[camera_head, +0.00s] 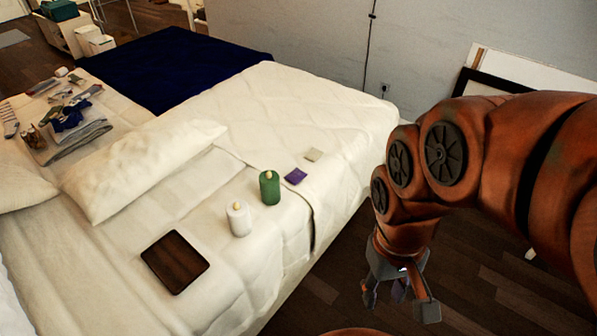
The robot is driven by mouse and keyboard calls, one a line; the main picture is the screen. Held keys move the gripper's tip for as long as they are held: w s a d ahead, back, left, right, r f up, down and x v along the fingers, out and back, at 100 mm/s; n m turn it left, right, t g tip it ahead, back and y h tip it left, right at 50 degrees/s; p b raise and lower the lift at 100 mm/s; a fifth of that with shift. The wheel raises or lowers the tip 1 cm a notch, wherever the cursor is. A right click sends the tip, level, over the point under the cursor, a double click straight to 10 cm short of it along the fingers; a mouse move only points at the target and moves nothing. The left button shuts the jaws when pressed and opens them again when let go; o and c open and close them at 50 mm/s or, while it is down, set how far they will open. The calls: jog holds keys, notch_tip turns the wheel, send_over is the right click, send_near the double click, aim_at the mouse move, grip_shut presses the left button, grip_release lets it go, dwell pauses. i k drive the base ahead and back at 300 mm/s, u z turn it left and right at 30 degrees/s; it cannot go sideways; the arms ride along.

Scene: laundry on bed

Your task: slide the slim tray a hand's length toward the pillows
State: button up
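The slim tray (158,263) is a dark brown, flat, rounded rectangle lying on the white bed at the lower left. A long white pillow (145,168) lies just beyond it, up and left, with bedding between them. Part of another pillow (18,180) shows at the left edge. My gripper (398,302) hangs at the right, beyond the bed's near side and above the dark floor, well apart from the tray. Its fingers are spread, pointing down, with nothing visible held between them.
A white candle (239,220) and a green candle (269,188) stand right of the tray. Folded clothes (75,142) lie at the far left. A dark blue blanket (165,68) covers the far bed.

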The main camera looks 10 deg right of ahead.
aim_at(177, 263)
jog(key=u, duration=1.45)
jog(key=i, duration=0.2)
jog(key=k, duration=0.35)
jog(key=u, duration=0.75)
jog(key=i, duration=0.8)
jog(key=z, duration=0.15)
